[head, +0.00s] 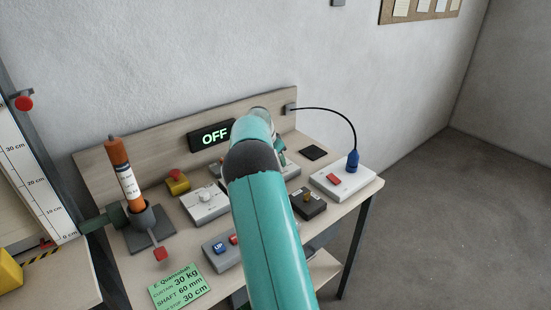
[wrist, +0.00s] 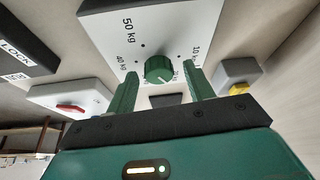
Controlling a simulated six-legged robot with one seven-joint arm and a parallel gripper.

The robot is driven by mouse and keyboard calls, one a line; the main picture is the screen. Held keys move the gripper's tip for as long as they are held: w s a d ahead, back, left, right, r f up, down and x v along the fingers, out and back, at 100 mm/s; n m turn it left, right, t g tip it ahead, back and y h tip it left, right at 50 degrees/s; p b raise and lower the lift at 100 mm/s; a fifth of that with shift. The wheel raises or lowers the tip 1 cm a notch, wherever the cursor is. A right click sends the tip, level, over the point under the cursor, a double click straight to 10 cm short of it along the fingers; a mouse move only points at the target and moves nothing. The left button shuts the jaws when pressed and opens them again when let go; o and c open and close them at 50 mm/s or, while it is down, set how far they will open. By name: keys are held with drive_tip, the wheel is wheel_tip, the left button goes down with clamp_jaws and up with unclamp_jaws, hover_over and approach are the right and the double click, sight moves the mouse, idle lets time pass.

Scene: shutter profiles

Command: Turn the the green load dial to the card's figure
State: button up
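The green load dial (wrist: 159,69) sits on a white plate (wrist: 185,20) with kg marks around it; 50 kg, 40 kg and 10 kg can be read, others are partly hidden. A pale line shows on the dial's face, but I cannot tell which mark it points at. My gripper (wrist: 160,73) is open, one green finger on each side of the dial with gaps visible. In the head view my arm hides the dial. The green card (head: 180,287) lies at the bench's front left and reads curtain 30 kg, shaft 60 mm, stop 30 cm.
A black display (head: 212,135) reads OFF at the back. A white box with a red switch (head: 342,181) stands at the right. A box with blue and red buttons (head: 221,249), an orange cylinder in a holder (head: 124,172) and a yellow box (head: 177,184) stand to the left.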

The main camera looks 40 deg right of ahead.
drive_tip(key=v, duration=1.4)
drive_tip(key=shift+s+f, duration=0.1)
